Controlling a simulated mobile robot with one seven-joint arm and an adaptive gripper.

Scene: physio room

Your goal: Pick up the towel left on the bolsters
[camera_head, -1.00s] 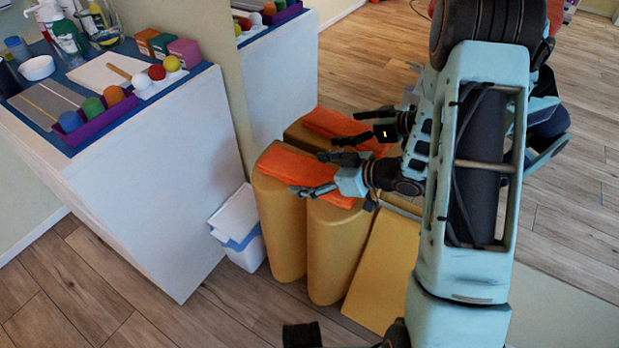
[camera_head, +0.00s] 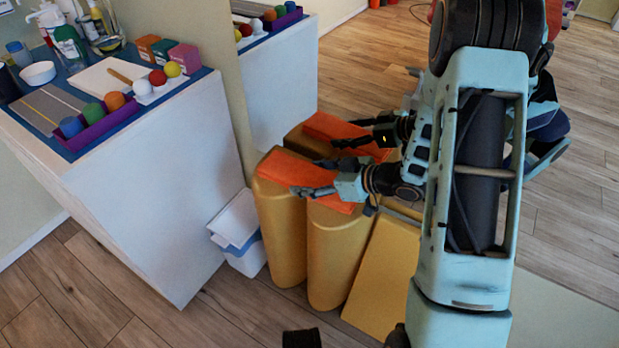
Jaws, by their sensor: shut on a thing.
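The orange towel (camera_head: 285,168) lies across the tops of the upright yellow bolsters (camera_head: 282,232), near the middle of the head view. My gripper (camera_head: 318,178) reaches in from the right, level with the tops, and is shut on the towel. One dark finger lies along the towel's near side and another along its far side. The exact grip is partly hidden by the fingers. The towel still appears to rest on the bolsters, with no clear gap beneath it.
A mirror behind the bolsters reflects the towel, the gripper and the cabinet. A white cabinet (camera_head: 150,200) with therapy items on top stands left. A small white bin (camera_head: 240,240) stands beside the bolsters. A yellow wedge (camera_head: 385,275) leans at their right.

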